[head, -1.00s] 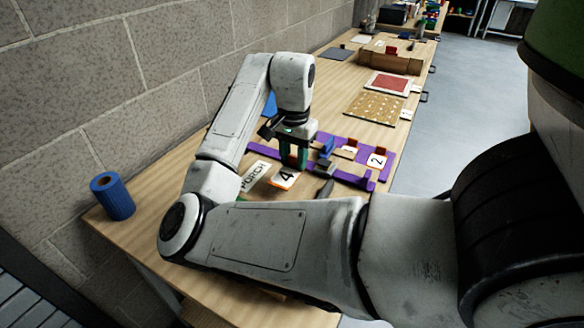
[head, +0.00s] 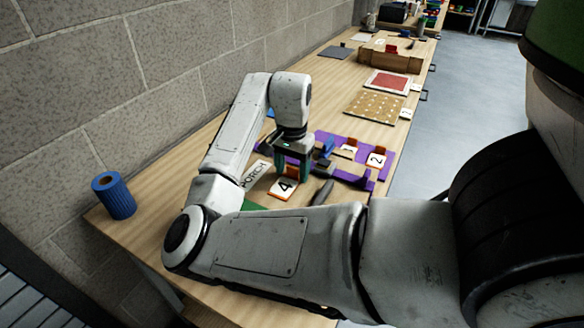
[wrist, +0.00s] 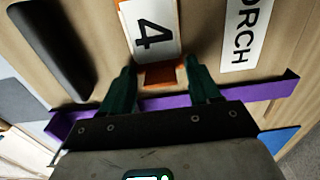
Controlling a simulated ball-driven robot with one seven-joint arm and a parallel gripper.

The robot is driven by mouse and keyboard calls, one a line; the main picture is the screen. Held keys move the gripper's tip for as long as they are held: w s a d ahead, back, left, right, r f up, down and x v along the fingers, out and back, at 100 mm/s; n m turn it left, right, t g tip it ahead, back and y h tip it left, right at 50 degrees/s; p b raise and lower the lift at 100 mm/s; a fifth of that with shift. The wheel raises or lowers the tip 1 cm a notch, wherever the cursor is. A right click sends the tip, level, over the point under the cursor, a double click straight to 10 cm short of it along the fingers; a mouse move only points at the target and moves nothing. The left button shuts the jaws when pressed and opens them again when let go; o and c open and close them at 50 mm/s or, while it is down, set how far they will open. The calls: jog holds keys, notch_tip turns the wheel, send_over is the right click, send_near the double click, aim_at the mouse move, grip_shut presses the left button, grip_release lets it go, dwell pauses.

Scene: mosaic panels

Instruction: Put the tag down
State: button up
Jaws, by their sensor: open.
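The tag with a black 4 on a white face and orange edging (head: 284,187) lies on the bench beside the PORCH plate (head: 254,173). My gripper (head: 293,175) is just behind it in the head view, pointing down. In the wrist view the tag (wrist: 150,30) lies face up, with its orange end block (wrist: 164,75) between the green fingertips of my gripper (wrist: 159,67). The fingers stand apart with gaps at both sides of the block. The PORCH plate also shows in the wrist view (wrist: 243,35).
A purple frame (head: 326,137) with tags 2 (head: 376,160) and 1 (head: 348,151) is just beyond my gripper. A dark handle-like object (wrist: 52,45) lies beside the tag. A blue roll (head: 114,196) stands at the bench's left edge.

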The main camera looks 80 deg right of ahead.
notch_tip(320, 180, up, 12)
jog(key=shift+r, duration=0.15)
dwell(0.6)
